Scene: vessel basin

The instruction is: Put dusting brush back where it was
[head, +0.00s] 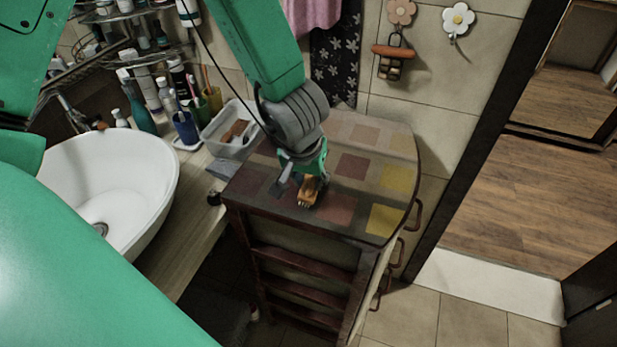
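A small orange-brown brush (309,190) with pale bristles is at the front part of the checkered cabinet top (345,222). My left gripper (297,180) points down right at the brush. One dark finger shows to the left of the brush. The rest of the fingers is partly hidden, so I cannot tell whether they are shut on it or whether the brush touches the top. My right gripper is not in view.
A clear bin (230,143) with a brown item stands left of the cabinet, near cups with toothbrushes (186,127). A white basin (120,180) is at the left. An orange-handled item (394,53) hangs on the wall. The cabinet top's right side is free.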

